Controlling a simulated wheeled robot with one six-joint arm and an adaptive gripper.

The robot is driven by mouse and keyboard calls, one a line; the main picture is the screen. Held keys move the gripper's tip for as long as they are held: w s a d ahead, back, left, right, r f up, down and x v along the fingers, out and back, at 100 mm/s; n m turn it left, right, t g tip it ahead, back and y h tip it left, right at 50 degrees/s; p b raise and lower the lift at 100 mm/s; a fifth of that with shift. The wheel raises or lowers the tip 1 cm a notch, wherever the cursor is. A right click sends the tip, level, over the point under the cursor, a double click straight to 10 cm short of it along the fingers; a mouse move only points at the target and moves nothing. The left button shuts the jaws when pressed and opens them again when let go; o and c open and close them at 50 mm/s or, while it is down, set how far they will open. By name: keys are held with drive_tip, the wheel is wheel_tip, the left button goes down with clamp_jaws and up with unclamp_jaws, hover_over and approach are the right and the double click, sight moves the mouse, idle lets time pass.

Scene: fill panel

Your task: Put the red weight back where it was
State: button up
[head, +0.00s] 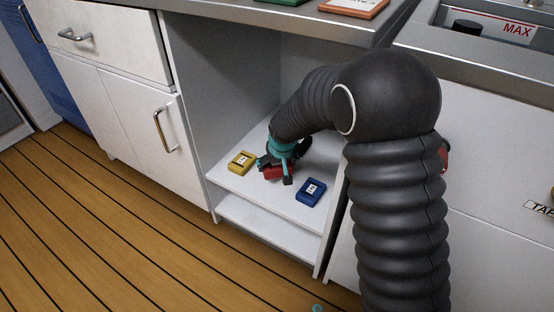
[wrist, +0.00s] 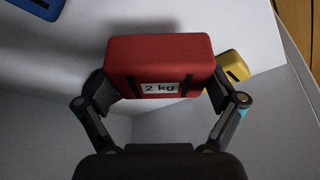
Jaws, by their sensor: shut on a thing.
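The red weight (wrist: 158,62) has a label reading 2 kg and sits between the two fingers of my gripper (wrist: 162,92) in the wrist view. My gripper is shut on it. In the head view the red weight (head: 277,172) is partly hidden by my gripper (head: 277,168), inside the open cabinet over the white shelf (head: 262,199). I cannot tell whether its underside touches the shelf. The yellow weight (head: 242,162) lies on the shelf to its left, and the blue weight (head: 311,191) lies to its right.
The cabinet's side walls and the counter edge (head: 290,31) above close in around my arm. A lower shelf (head: 265,226) is empty. A white door with a handle (head: 160,131) is at left. A sink (head: 470,40) is at upper right.

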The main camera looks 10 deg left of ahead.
sight(277, 171)
drive_tip(key=shift+w+f+b, duration=0.1)
drive_tip(key=shift+f+b, duration=0.2)
drive_tip(key=shift+f, duration=1.4)
drive_tip(key=shift+f, duration=0.15)
drive_tip(key=o, duration=1.5)
drive_tip(key=shift+f, duration=0.1)
drive_tip(key=shift+c, duration=0.2)
drive_tip(key=shift+s+r, duration=0.2)
drive_tip(key=shift+r, duration=0.25)
drive_tip(key=p+v, duration=0.1)
drive_tip(key=v, duration=1)
drive_tip(key=shift+p, duration=0.3)
drive_tip(key=shift+s+d+r, duration=0.1)
drive_tip(key=shift+s, duration=0.05)
